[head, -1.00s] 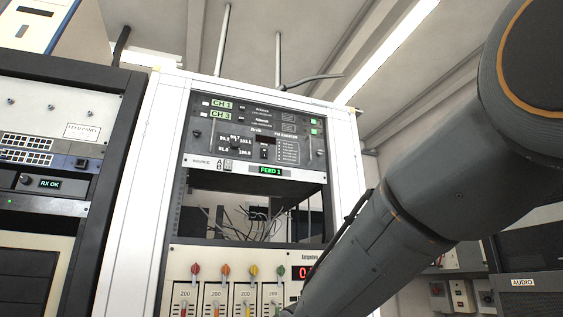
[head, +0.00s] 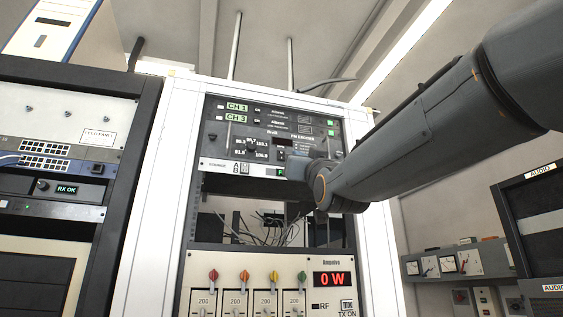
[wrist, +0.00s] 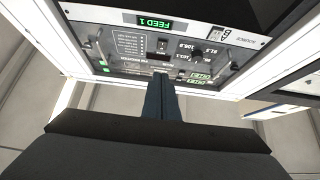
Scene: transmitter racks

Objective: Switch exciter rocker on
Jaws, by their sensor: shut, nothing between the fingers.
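The dark exciter panel (head: 262,122) sits high in the white rack, with a frequency dial (head: 251,147) and a small dark display (head: 284,141). In the wrist view the panel (wrist: 120,48) appears upside down. A small rocker (wrist: 162,46) shows there, beside the display and beyond my fingertips. My gripper (wrist: 161,78) is shut and empty, its fingers pointing at the panel. They look close to its face; I cannot tell if they touch. In the head view my wrist covers the panel's lower right and most of the gripper.
Below the exciter is an open bay with loose cables (head: 255,232). Under it is an amplifier panel with several coloured knobs and a red "0 W" display (head: 332,279). A source strip (wrist: 155,22) with a green FEED 1 label adjoins the exciter. Another rack (head: 60,190) stands left.

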